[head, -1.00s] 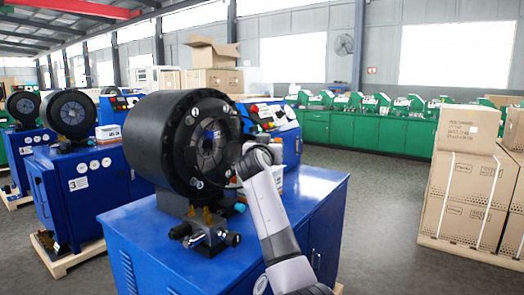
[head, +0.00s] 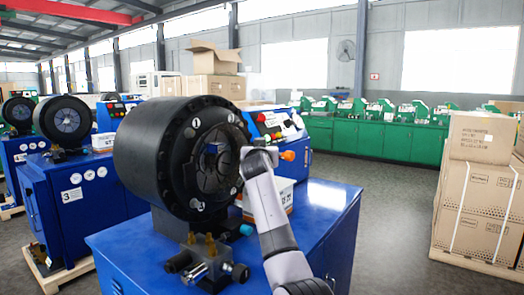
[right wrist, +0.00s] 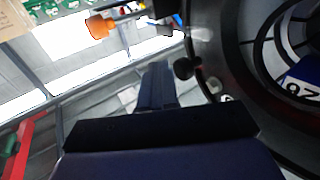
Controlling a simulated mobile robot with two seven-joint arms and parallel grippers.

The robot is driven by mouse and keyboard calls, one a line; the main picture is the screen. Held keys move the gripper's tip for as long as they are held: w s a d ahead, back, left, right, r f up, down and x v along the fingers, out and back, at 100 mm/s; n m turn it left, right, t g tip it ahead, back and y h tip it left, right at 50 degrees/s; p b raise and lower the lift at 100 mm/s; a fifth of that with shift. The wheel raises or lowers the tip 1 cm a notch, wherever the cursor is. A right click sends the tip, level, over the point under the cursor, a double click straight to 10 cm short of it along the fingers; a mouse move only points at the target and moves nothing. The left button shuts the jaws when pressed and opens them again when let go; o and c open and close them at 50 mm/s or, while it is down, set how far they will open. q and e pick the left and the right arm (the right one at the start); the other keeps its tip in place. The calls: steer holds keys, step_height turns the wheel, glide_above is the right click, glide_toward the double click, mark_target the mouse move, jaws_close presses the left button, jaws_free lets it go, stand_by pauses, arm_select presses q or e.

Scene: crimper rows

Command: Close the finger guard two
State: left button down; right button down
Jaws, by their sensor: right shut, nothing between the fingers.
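The nearest crimper (head: 150,150) has a thick black round head on a blue cabinet. Its dark ring face (head: 192,150) points to the right, with crimping dies and a small blue piece in the opening. I cannot clearly make out the finger guard's outline or its angle against this face. My right gripper (head: 256,154) is at the right edge of the ring face. In the right wrist view my right gripper (right wrist: 157,88) is shut and empty, with a small black knob (right wrist: 183,68) beside its tips at the dark curved rim (right wrist: 212,82). My left gripper is not in view.
A control panel (head: 272,122) with an orange knob (head: 288,155) stands just behind my right gripper. Brass fittings (head: 205,245) sit in front of the head. Another crimper (head: 62,122) labelled 3 is at the left. Cardboard boxes (head: 475,200) stand at the right, past open floor.

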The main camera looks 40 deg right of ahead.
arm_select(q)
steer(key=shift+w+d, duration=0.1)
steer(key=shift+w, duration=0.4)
arm_select(e)
steer(key=shift+w, duration=0.45)
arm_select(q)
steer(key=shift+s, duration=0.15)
arm_select(e)
steer(key=shift+s+d, duration=0.1)
